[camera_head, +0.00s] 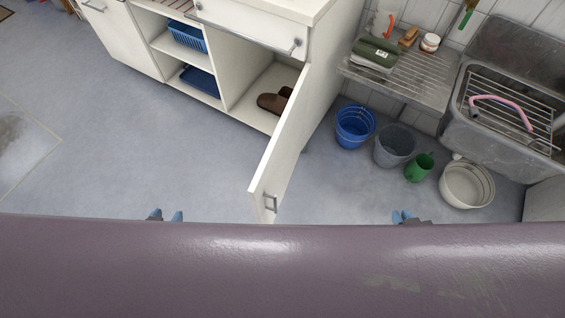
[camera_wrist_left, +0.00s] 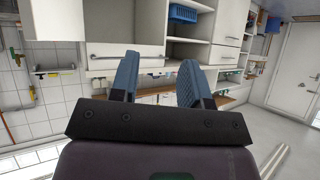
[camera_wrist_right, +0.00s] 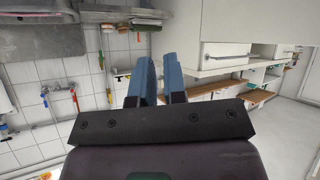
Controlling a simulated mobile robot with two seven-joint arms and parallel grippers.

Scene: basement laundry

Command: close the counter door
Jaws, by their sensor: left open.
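The counter door (camera_head: 283,148) is a white panel that stands wide open, swung out from the white counter (camera_head: 325,70) into the room. Its small metal handle (camera_head: 270,203) is near the free end. The opening behind it shows brown slippers (camera_head: 274,101) on the cabinet floor. My left gripper (camera_head: 165,215) is open and empty, left of the door's free end and apart from it. It also shows in the left wrist view (camera_wrist_left: 158,75). My right gripper (camera_head: 402,216) is to the right of the door, apart from it. In the right wrist view (camera_wrist_right: 160,75) its fingers have a narrow empty gap.
A blue bucket (camera_head: 355,127), a grey bucket (camera_head: 394,145), a green watering can (camera_head: 419,167) and a white tub (camera_head: 467,184) stand right of the door, below the metal sink (camera_head: 500,130). Open shelves hold blue baskets (camera_head: 187,36). The floor left of the door is clear.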

